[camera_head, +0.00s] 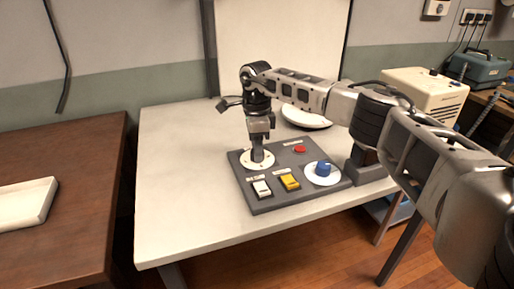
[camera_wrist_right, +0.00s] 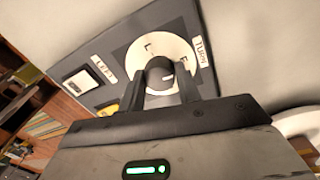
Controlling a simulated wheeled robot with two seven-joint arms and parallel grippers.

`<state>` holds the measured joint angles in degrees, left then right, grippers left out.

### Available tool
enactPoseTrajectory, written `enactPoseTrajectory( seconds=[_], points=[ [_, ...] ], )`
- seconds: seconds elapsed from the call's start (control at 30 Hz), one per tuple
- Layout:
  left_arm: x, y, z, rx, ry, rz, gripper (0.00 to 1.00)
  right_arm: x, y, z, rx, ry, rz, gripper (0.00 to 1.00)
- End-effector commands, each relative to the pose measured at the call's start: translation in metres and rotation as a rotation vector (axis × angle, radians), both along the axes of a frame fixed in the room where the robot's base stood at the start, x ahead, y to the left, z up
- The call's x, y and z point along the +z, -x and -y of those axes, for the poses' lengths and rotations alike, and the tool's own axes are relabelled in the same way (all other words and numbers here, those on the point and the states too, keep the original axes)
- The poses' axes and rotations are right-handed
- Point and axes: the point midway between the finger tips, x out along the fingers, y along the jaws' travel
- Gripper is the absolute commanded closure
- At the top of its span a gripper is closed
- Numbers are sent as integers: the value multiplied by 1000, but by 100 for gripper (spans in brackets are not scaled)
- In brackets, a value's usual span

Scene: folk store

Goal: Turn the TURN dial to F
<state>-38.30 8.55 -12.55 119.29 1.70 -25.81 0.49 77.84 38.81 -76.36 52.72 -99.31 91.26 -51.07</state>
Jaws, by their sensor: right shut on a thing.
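A dark control panel (camera_head: 240,175) lies on the white table. The TURN dial's white disc (camera_head: 268,163) is at the panel's back left, under my right gripper (camera_head: 257,150). In the right wrist view the TURN label (camera_wrist_right: 202,53) sits beside the white disc (camera_wrist_right: 142,48). My right gripper (camera_wrist_right: 160,80) points down, shut on the dial's dark knob (camera_wrist_right: 158,68), one finger on each side. A short white pointer mark shows on the knob, pointing to the right of that view. Small marks on the disc are too blurred to read surely. My left gripper is out of view.
The panel also carries a white switch (camera_head: 261,189), a yellow switch (camera_head: 289,182), a red button (camera_head: 299,149) and a blue knob (camera_head: 323,168) on a white disc. A white plate (camera_head: 305,118) lies behind. The table's front left (camera_head: 180,215) is clear.

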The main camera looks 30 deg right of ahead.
Motion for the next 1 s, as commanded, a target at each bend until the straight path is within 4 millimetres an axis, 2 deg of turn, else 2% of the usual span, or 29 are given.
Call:
enactPoseTrajectory(
  seconds=[0.53,0.57,0.6,0.63,0.87,1.0],
  points=[
    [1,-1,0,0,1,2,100,3,-2,-1,23,-3,7,89],
    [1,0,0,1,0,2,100,3,-2,-1,23,-3,7,58],
    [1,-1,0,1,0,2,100,2,-1,-1,23,-4,6,47],
    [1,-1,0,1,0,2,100,2,-1,-1,22,-3,6,45],
    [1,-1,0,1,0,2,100,1,-1,0,22,-1,3,45],
    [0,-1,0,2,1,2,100,7,-1,0,22,-1,4,45]
  ],
)
